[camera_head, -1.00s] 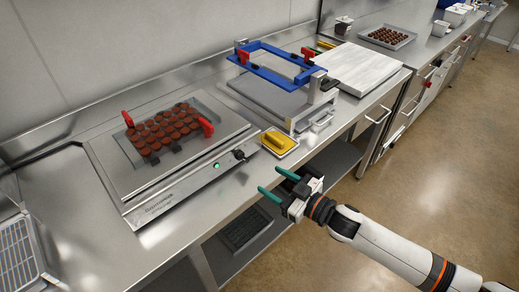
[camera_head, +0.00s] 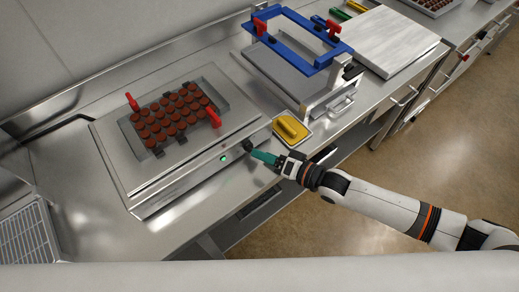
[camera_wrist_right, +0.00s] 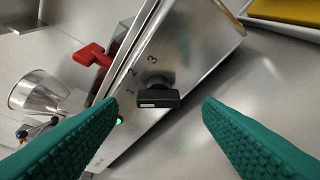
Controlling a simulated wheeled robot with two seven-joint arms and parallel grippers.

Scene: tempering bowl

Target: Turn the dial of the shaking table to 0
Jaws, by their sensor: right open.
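The shaking table (camera_head: 188,179) is a steel box with a mould of brown pieces on top, between red clamps. Its black dial (camera_head: 248,145) sits at the right end of the front panel. In the right wrist view the dial (camera_wrist_right: 158,96) is a dark bar knob with a white mark, the numbers 1, 2 and 3 showing beside it. I cannot tell which number it points to. My right gripper (camera_head: 264,157) is open with green fingers just in front of the dial. In the wrist view the fingers are on either side of the dial, apart from it. My left gripper is not in view.
A yellow-topped tool on a small tray (camera_head: 304,141) lies right of the dial. A blue frame press (camera_head: 327,67) stands behind it, with a pale slab (camera_head: 397,40) farther right. A green light (camera_head: 223,158) glows on the panel. A wire rack (camera_head: 30,236) is at the left.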

